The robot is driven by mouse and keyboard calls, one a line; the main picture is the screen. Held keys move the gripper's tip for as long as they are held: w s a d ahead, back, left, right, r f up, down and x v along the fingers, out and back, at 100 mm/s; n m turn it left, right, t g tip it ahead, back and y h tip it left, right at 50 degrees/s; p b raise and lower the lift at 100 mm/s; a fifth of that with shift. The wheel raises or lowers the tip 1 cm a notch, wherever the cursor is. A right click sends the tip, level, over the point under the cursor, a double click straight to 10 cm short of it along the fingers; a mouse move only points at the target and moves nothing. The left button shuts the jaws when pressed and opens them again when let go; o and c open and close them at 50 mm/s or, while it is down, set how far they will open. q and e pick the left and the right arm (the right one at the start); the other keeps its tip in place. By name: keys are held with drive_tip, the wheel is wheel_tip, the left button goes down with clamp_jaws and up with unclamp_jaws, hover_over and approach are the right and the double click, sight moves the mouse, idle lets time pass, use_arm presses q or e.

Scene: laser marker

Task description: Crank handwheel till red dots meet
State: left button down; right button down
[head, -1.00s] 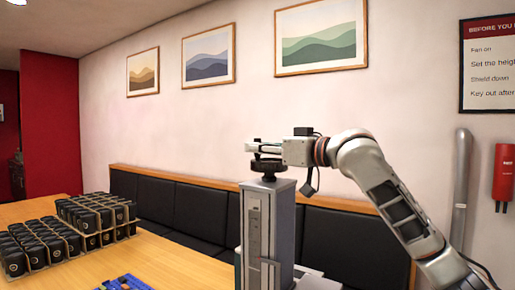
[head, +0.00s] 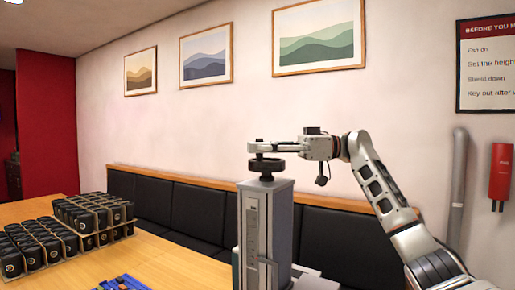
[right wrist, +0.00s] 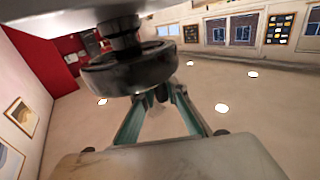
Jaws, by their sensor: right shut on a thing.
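The dark handwheel (head: 266,165) sits on top of the grey marker column (head: 267,225) in the head view. My right gripper (head: 258,147) reaches in from the right, level, just above the wheel. In the right wrist view the wheel (right wrist: 125,72) fills the upper middle, and the fingers of my right gripper (right wrist: 161,93) converge at its rim. The gripper is shut on the wheel's crank handle, which is mostly hidden behind the wheel and fingers. I cannot make out the red dots in either view. My left gripper is not in view.
A wooden table (head: 165,262) at the left carries trays of black cups (head: 95,218) and a blue item (head: 122,283). A black padded bench (head: 195,215) runs along the wall behind. A red extinguisher (head: 501,172) hangs at the right.

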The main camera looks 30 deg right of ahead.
drive_tip(key=shift+s+d+n+g+y, duration=0.15)
drive_tip(key=shift+n+g+y, duration=0.1)
drive_tip(key=shift+n+g, duration=0.45)
drive_tip(key=shift+s+a+n+g+y, duration=0.1)
drive_tip(key=shift+n+g+y, duration=0.25)
drive_tip(key=shift+g, duration=0.55)
drive_tip(key=shift+d+n+g, duration=0.1)
drive_tip(key=shift+n+g, duration=0.25)
drive_tip(key=shift+g, duration=0.15)
drive_tip(key=shift+s+f+n+g, duration=0.1)
drive_tip(key=shift+f+n+g, duration=0.15)
drive_tip(key=shift+g, duration=0.25)
drive_tip(key=c, duration=2)
unclamp_jaws()
drive_tip(key=shift+r, duration=0.1)
drive_tip(key=shift+d, duration=0.1)
drive_tip(key=shift+s+d+r, duration=0.1)
drive_tip(key=shift+d, duration=0.1)
drive_tip(key=d, duration=0.5)
drive_tip(key=shift+s+d, duration=0.25)
drive_tip(key=shift+d, duration=0.7)
